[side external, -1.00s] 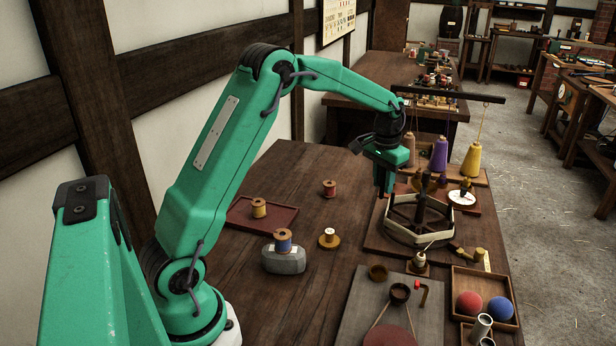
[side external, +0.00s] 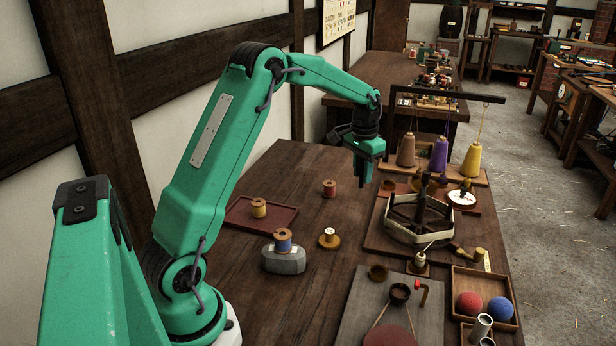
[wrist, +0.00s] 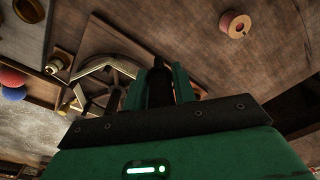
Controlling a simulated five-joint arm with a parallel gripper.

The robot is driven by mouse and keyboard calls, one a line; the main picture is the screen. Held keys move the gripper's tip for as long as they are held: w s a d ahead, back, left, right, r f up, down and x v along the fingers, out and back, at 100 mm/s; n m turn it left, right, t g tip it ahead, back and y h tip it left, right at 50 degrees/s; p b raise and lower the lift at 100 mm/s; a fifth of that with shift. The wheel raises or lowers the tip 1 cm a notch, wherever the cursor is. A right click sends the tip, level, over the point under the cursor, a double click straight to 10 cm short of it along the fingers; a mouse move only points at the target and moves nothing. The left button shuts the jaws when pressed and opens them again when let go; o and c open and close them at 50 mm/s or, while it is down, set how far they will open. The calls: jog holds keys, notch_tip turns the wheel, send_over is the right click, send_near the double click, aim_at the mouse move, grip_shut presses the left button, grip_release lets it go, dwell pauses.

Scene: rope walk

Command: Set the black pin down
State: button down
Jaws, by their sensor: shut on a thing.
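My gripper (side external: 365,165) hangs above the bare middle of the table, left of the wheel-like wooden frame (side external: 415,240). In the wrist view its two green fingers (wrist: 160,88) are shut on the black pin (wrist: 157,68), a dark, slim piece standing between them. In the side view the pin is hard to tell from the dark fingers. The wooden frame with its pale rim also shows in the wrist view (wrist: 78,94), to the left of the fingers.
A red spool (side external: 329,188) stands on the table, left of my gripper. A yellow spool (side external: 259,208) is on a red tray (side external: 240,222). A blue spool (side external: 283,240) sits on a grey block (side external: 284,260). Yarn cones (side external: 439,155) stand behind. Open wood lies below my gripper.

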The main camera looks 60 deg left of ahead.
jog(key=s+a+m, duration=0.1)
jog(key=s+a, duration=0.5)
jog(key=a, duration=0.6)
jog(key=shift+s, duration=0.2)
jog(key=shift+a, duration=0.2)
jog(key=s+a+f, duration=0.1)
jog(key=a+f, duration=0.1)
jog(key=a, duration=0.1)
jog(key=s+a+f, duration=0.1)
jog(key=a+f, duration=0.1)
jog(key=a, duration=0.2)
jog(key=s+a+f, duration=0.1)
jog(key=a+f, duration=0.1)
jog(key=a, duration=0.2)
jog(key=shift+f, duration=0.4)
jog(key=shift+f, duration=2)
jog(key=shift+f, duration=0.1)
jog(key=c, duration=1.1)
grip_release()
jog(key=shift+c, duration=0.2)
